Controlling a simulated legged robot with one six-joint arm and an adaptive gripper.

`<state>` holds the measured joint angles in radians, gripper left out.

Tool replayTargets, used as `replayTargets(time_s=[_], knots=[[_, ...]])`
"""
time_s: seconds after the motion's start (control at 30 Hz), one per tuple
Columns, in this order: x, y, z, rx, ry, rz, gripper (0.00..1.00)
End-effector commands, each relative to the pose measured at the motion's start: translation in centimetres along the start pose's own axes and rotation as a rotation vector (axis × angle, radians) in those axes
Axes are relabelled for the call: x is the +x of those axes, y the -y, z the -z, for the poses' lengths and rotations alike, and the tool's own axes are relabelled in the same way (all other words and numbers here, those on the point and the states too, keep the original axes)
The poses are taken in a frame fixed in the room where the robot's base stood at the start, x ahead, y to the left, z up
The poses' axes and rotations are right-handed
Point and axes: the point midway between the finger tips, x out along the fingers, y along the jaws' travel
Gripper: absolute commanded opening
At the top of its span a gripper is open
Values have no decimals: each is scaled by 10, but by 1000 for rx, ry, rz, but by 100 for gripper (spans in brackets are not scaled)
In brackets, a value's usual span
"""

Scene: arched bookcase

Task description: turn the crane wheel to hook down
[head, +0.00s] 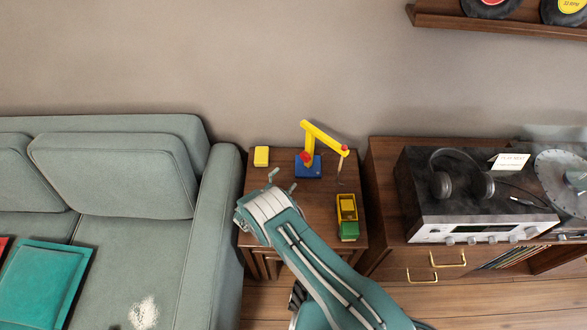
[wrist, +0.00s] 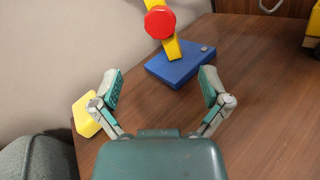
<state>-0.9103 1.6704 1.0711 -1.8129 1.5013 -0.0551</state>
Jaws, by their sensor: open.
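The toy crane (head: 325,138) stands on the small wooden side table, with a yellow mast and boom on a blue base (head: 308,166). Its red wheel (wrist: 160,22) is on the near side of the mast, at the top of the wrist view; it also shows in the head view (head: 305,158). The hook (head: 340,183) hangs from the boom's right end near the tabletop; the wrist view does not show it. My gripper (wrist: 161,84) is open and empty, fingers spread wide. It is in front of the crane, apart from the wheel.
A yellow block (head: 261,156) lies left of the crane. A yellow and green toy truck (head: 347,217) stands at the table's (head: 318,208) right side. A grey-green sofa (head: 120,230) is to the left; a cabinet with a stereo (head: 475,205) and headphones is to the right.

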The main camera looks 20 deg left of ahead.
Motion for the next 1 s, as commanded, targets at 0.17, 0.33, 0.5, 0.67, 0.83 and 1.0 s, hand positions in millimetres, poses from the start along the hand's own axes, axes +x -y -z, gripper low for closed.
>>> replayTargets(time_s=[0.17,0.33,0.5,0.67,0.83,1.0], knots=[[-10,0,0,-1,1,0,96],[-10,0,0,-1,1,1,96],[-6,-4,-5,-24,-25,21,96],[8,-14,-21,-157,-183,108,96],[13,-21,-35,-277,-355,153,96],[16,-21,-36,-312,-408,159,96]])
